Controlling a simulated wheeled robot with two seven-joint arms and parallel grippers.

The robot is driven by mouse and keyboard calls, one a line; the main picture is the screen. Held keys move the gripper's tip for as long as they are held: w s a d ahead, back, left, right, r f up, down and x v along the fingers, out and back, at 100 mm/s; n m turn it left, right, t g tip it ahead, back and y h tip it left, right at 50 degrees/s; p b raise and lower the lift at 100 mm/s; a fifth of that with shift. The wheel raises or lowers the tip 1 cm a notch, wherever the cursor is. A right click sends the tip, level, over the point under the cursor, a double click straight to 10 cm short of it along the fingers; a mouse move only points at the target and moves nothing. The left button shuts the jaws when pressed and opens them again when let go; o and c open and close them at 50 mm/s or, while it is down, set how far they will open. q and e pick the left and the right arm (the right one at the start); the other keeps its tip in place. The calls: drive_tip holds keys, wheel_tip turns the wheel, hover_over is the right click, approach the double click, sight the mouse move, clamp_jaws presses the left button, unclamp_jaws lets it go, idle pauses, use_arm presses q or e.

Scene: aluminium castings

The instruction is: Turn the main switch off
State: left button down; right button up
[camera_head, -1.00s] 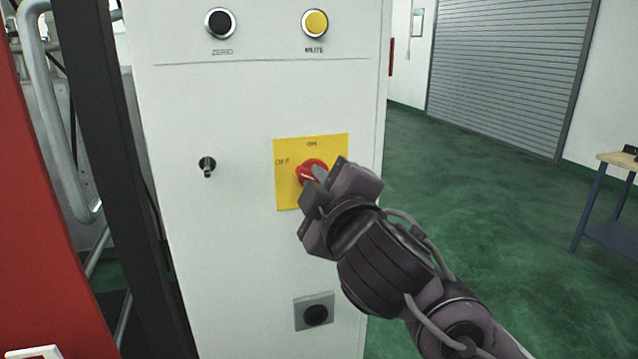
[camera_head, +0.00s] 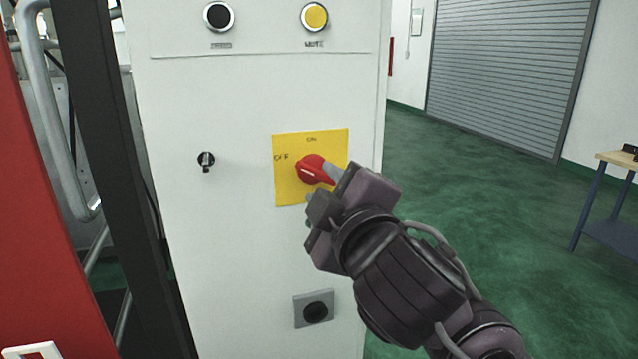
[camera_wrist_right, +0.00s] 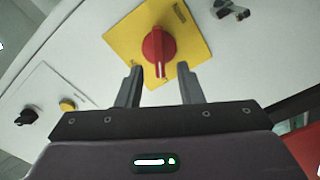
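The main switch is a red rotary knob (camera_head: 315,169) on a yellow plate (camera_head: 287,186) on the white cabinet front. ON is printed at the plate's top and OFF at its left. The knob's handle lies at a slant, with a pale mark on its left part. My right gripper (camera_head: 319,182) is open just in front of the knob, at its lower right. In the right wrist view the knob (camera_wrist_right: 158,42) lies ahead between the two spread fingers (camera_wrist_right: 159,70), with gaps on both sides. My left gripper is out of view.
The cabinet (camera_head: 230,230) also carries a black button (camera_head: 219,17), a yellow button (camera_head: 315,17), a small key switch (camera_head: 206,160) and a grey socket (camera_head: 314,309). A dark post (camera_head: 105,150) and a red panel (camera_head: 35,220) stand left.

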drive_tip(key=v, duration=0.4)
drive_tip(key=shift+s, duration=0.1)
drive_tip(key=shift+f, duration=0.1)
